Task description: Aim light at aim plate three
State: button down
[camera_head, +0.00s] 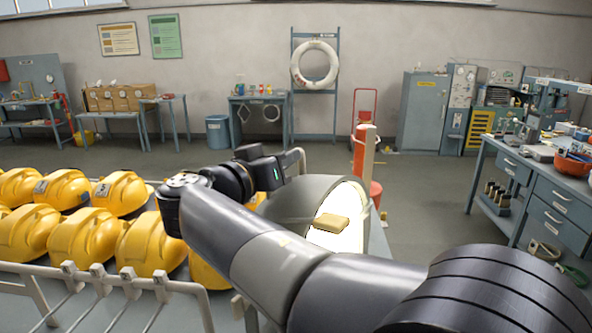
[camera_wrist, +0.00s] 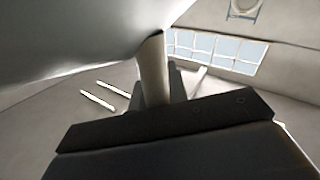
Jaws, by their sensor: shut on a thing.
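A large grey round light (camera_head: 292,196) stands behind my arm in the head view, with its bright cream face (camera_head: 346,203) turned to the right. My gripper (camera_head: 288,168) is at the light's upper left back and is shut on a pale upright handle. In the wrist view, the handle (camera_wrist: 153,72) rises between the dark jaws, under a smooth grey curved surface (camera_wrist: 80,35). My arm hides the light's lower part. I cannot make out aim plate three in either view.
Several yellow helmets (camera_head: 60,190) fill a white-railed rack (camera_head: 150,283) at the left. A blue workbench (camera_head: 535,190) stands at the right. An orange post (camera_head: 359,153) is just behind the light. The grey floor (camera_head: 425,215) between light and workbench is clear.

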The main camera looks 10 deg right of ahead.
jog(key=shift+w+a+f+n, duration=0.3)
jog(key=shift+w+a+n, duration=0.3)
jog(key=shift+w, duration=0.1)
jog(key=c, duration=1.4)
grip_release()
jog(key=shift+b, duration=0.3)
jog(key=b+v, duration=0.3)
jog(key=v, duration=0.7)
jog(key=shift+s+a, duration=0.25)
jog(key=shift+a, duration=0.05)
